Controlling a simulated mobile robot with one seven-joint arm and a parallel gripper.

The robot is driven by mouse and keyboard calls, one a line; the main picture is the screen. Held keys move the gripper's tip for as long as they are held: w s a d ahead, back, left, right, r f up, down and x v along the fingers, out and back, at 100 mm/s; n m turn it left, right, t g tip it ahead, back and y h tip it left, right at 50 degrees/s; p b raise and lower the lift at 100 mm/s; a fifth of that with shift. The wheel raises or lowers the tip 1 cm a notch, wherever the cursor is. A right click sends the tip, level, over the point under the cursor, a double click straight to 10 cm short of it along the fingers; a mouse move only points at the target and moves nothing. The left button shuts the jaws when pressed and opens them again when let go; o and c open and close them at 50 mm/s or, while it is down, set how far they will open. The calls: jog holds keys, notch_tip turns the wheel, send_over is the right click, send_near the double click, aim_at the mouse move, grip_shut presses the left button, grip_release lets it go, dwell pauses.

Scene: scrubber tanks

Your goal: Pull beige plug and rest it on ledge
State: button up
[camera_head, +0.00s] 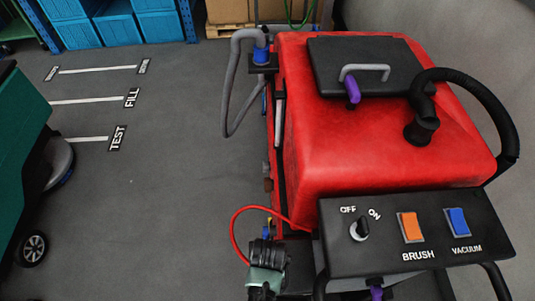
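The red scrubber tank (390,130) fills the right half of the view. No clearly beige plug shows. A dark ribbed connector (268,253) sits low at the machine's left side, with a grey-green block (265,280) against its lower end. A thin red cable (236,232) loops between this connector and the machine. I cannot tell whether the grey-green block is the plug. A dark flat surface (298,262) beside it may be the ledge; it is partly hidden under the control panel. My gripper is not recognisable in this view.
The black control panel (385,264) with a knob, an orange switch and a blue switch overhangs the near end. A grey hose (228,85) hangs at the tank's left. A teal machine (20,140) stands far left. Open grey floor (185,210) lies between.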

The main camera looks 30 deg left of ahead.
grip_shut()
dwell(0.4)
dwell(1.0)
jog(key=o, duration=0.6)
grip_release()
notch_tip(320, 180, up, 13)
